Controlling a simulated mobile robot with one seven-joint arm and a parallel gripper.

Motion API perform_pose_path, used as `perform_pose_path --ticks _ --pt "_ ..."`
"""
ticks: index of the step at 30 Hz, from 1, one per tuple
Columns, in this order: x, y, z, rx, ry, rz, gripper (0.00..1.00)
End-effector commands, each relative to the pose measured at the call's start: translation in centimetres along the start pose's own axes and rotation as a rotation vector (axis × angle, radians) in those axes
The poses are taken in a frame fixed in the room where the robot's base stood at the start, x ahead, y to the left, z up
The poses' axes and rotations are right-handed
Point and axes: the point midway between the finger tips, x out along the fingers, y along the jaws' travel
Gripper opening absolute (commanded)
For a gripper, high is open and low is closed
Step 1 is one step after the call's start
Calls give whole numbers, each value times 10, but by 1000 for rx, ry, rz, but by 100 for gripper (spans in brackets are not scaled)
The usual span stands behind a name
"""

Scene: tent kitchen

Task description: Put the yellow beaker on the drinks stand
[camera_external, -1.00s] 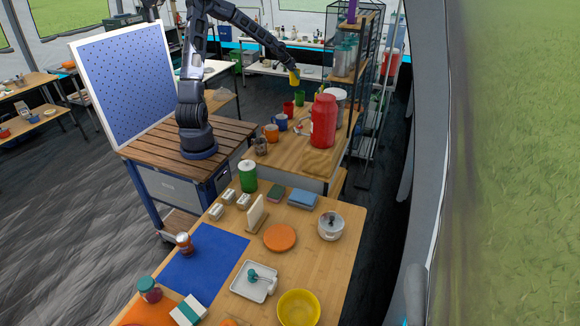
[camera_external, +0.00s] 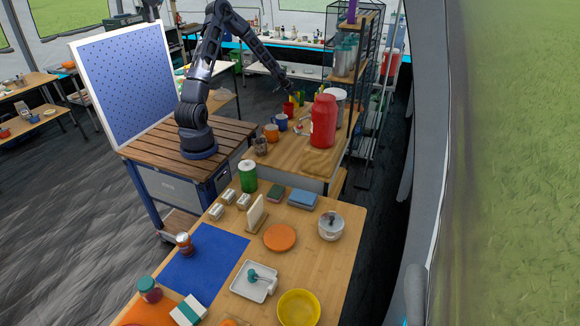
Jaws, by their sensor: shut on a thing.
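My gripper (camera_external: 292,93) is at the end of my outstretched arm, low over the far end of a wooden-topped stand (camera_external: 283,160) that holds cups and a red jug and appears to be the drinks stand. It is shut on the yellow beaker (camera_external: 297,99), which shows only as a small yellow patch among the cups. I cannot tell whether the beaker's base touches the stand top. The beaker now covers most of the green cup.
A red cup (camera_external: 288,107), a blue mug (camera_external: 280,122) and an orange mug (camera_external: 271,133) stand close by. The large red jug (camera_external: 323,121) stands to the right. A tall shelf rack (camera_external: 346,62) rises behind it. A brown patch (camera_external: 321,162) lies at the near end.

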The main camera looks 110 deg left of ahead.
Motion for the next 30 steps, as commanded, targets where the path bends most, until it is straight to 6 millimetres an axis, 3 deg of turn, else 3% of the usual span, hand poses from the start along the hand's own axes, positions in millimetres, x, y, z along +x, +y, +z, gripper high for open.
perform_pose_path --ticks 7,18,19,21,30 --pt "26 1 17 0 -3 1 43" --pt "29 0 19 0 -1 0 43" --pt "29 0 19 0 -1 0 71" --pt "29 0 19 0 -1 0 84" --pt "28 0 18 0 -1 0 87"
